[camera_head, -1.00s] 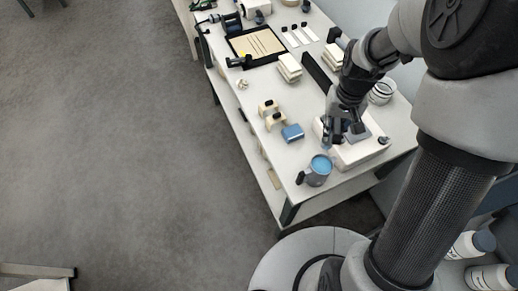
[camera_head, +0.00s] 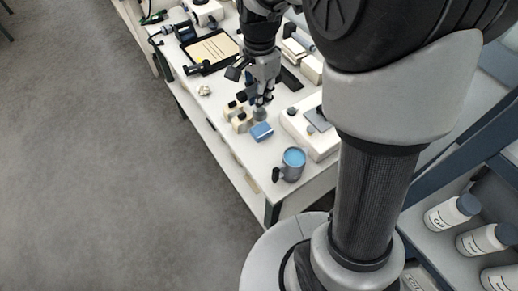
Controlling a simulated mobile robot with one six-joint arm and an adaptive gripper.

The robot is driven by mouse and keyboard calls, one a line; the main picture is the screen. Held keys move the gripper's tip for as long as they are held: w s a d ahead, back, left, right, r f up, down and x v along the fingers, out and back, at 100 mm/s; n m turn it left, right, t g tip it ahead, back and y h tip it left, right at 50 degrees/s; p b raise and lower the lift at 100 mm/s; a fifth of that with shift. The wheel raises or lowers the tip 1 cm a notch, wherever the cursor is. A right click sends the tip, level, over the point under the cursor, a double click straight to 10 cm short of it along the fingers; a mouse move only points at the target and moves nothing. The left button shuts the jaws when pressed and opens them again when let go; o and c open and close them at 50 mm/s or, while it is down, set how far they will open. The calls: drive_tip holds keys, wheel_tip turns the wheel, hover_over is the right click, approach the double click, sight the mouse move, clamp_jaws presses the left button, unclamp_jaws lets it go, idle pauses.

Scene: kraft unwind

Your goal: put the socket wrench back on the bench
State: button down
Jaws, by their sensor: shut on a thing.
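My gripper (camera_head: 263,97) points down over the bench (camera_head: 228,146). It is shut on a small grey thing (camera_head: 260,114) that shows just under the fingertips. It fits the socket wrench, but it is too small and too covered by the fingers to be sure. It hangs beside the cream blocks with dark knobs (camera_head: 240,122) and behind the blue box (camera_head: 262,132). I cannot tell whether it touches the bench top.
A grey mug with blue inside (camera_head: 291,163) stands near the bench's front corner. A white scale-like block (camera_head: 306,132) is to the right. A black-rimmed tray (camera_head: 212,48) lies farther back. Some bare bench shows left of the blue box.

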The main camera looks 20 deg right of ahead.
drive_tip(key=shift+f+m, duration=0.15)
drive_tip(key=shift+m, duration=0.15)
wheel_tip(320, 180, down, 19)
drive_tip(key=b, duration=0.5)
drive_tip(key=shift+w+f, duration=0.1)
drive_tip(key=shift+f, duration=0.1)
drive_tip(key=shift+r, duration=0.1)
drive_tip(key=shift+b, duration=0.3)
drive_tip(key=c, duration=2)
unclamp_jaws()
drive_tip(key=shift+f, duration=0.2)
drive_tip(key=shift+c, duration=0.2)
drive_tip(key=o, duration=0.5)
drive_tip(key=shift+c, duration=0.2)
